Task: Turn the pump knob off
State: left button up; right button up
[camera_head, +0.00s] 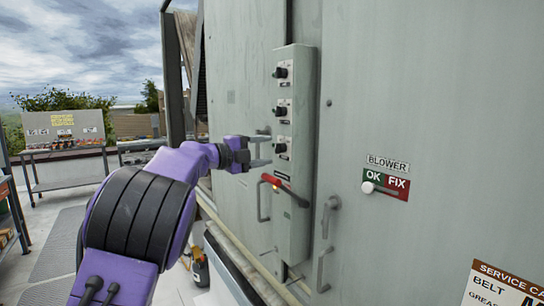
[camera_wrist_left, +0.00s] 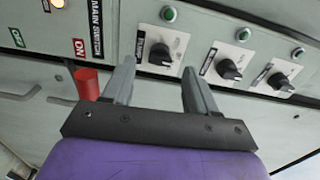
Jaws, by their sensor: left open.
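A tall grey control box (camera_head: 299,120) on the cabinet door carries three black knobs on white plates. The lowest knob (camera_head: 280,147) has a small label beside it in the left wrist view that seems to read PUMP; this knob (camera_wrist_left: 160,55) shows there just beyond my fingertips. My left gripper (camera_head: 266,151) is open and empty, with its fingers either side of the line to that knob. It also shows in the left wrist view (camera_wrist_left: 158,76). I cannot tell whether the fingers touch the knob. My right gripper is not in view.
The red main switch handle (camera_head: 285,190) sits just below, close to my gripper; it is also in the left wrist view (camera_wrist_left: 87,84). The middle knob (camera_head: 282,111) and top knob (camera_head: 280,72) are above. A BLOWER OK/FIX slider (camera_head: 385,184) is on the right door.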

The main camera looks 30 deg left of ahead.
pick_arm(q)
jog(key=b+v, duration=0.2)
jog(key=v, duration=0.5)
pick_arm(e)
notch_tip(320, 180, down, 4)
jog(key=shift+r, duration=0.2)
pick_arm(q)
jog(key=shift+s, duration=0.1)
